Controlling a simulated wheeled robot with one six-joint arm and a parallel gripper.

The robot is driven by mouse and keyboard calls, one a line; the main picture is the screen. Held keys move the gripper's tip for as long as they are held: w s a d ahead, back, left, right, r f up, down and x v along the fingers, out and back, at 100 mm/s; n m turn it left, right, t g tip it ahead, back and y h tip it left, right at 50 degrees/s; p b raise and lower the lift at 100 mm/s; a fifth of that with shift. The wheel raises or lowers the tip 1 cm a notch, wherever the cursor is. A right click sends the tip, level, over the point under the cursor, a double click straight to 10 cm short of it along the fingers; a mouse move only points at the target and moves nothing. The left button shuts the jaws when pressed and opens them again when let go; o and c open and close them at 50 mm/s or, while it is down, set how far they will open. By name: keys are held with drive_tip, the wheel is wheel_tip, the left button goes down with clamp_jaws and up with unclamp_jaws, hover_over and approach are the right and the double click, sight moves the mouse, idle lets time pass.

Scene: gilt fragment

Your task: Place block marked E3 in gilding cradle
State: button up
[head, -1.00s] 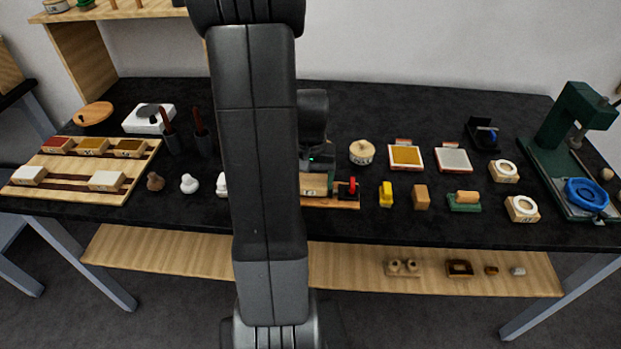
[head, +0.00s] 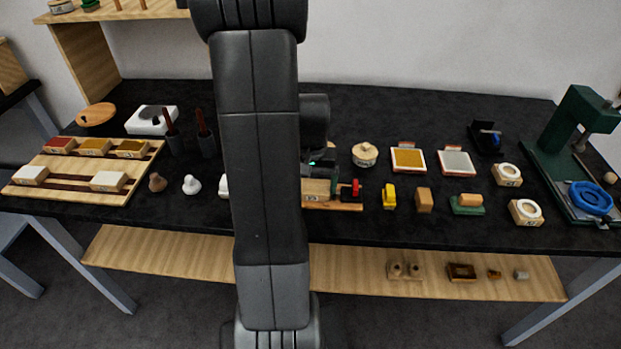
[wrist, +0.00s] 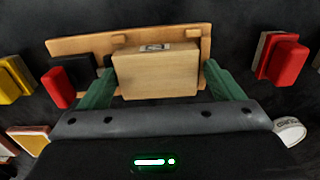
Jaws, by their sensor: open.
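A pale wooden block (wrist: 155,75) with a small dark-marked label sits at the gilding cradle, a wooden board (wrist: 80,45) with small pegs and a black and red clamp piece (wrist: 60,86). The label is too blurred to read surely. My gripper (wrist: 160,88) is open, with one green finger on each side of the block; I cannot tell whether either touches it. In the head view the block (head: 316,187) rests low at the cradle (head: 348,207), with my gripper (head: 318,168) just over it. My arm hides the cradle's left part.
A rack (head: 80,180) with several coloured-top blocks stands left. Right of the cradle are a yellow piece (head: 389,197), a brown block (head: 424,200), a green-based roller (head: 467,204), gold (head: 408,158) and silver (head: 456,161) pads, white-ringed blocks (head: 525,211) and a green press (head: 570,140).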

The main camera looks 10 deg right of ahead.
sight(313, 187)
drive_tip(key=shift+s+d+r+p, duration=0.15)
drive_tip(key=shift+r+p, duration=0.15)
drive_tip(key=shift+p, duration=0.25)
wheel_tip(313, 187, up, 12)
drive_tip(key=shift+r, duration=0.15)
idle(1.9)
